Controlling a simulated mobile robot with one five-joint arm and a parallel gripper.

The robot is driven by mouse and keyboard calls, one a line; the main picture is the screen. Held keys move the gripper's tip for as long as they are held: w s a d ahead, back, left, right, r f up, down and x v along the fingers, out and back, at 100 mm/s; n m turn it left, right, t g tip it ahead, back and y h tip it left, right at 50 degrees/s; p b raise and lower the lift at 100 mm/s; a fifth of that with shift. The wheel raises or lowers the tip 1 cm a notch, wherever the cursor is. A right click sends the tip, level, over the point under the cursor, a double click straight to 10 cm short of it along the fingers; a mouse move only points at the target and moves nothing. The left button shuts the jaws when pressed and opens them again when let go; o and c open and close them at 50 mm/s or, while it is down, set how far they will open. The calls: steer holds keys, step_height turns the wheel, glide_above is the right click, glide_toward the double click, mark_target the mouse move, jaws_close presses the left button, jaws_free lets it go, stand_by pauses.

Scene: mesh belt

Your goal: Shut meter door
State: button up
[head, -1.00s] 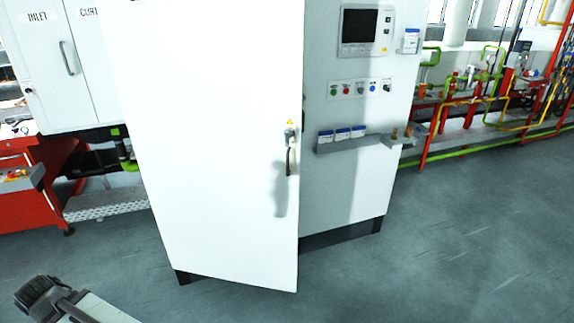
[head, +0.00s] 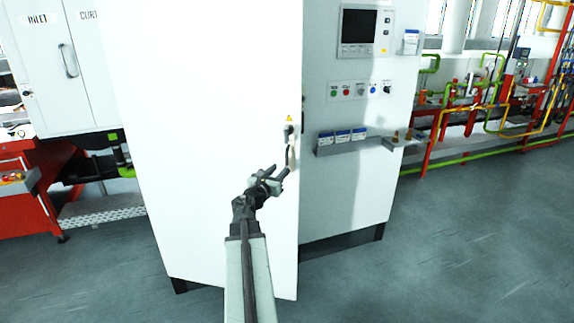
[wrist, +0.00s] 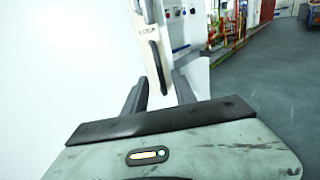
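The tall white door (head: 210,110) of the cabinet stands ajar, its lower right corner in front of the cabinet base. I take it as the meter door. Its handle (head: 291,150) is at the right edge, below a small yellow warning label. My gripper (head: 277,172) is open in front of the door, just left of and below the handle. In the wrist view, the dark handle (wrist: 158,66) shows beyond and between the two spread fingertips (wrist: 160,90). I cannot tell whether a finger touches it. The white door face (wrist: 60,70) fills the left side.
The cabinet's fixed front (head: 345,200) has a screen, buttons and a small shelf (head: 392,142) right of the door. A white cabinet (head: 70,70) and a red tool cart (head: 25,200) stand at left. Pipes (head: 480,110) run at back right. The floor (head: 470,240) at right is clear.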

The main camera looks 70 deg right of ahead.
mark_target(287, 161)
steer(key=d, duration=0.7)
steer(key=shift+s+d, duration=0.15)
steer(key=shift+d, duration=0.25)
steer(key=shift+a, duration=0.1)
jaws_close()
stand_by(0.8)
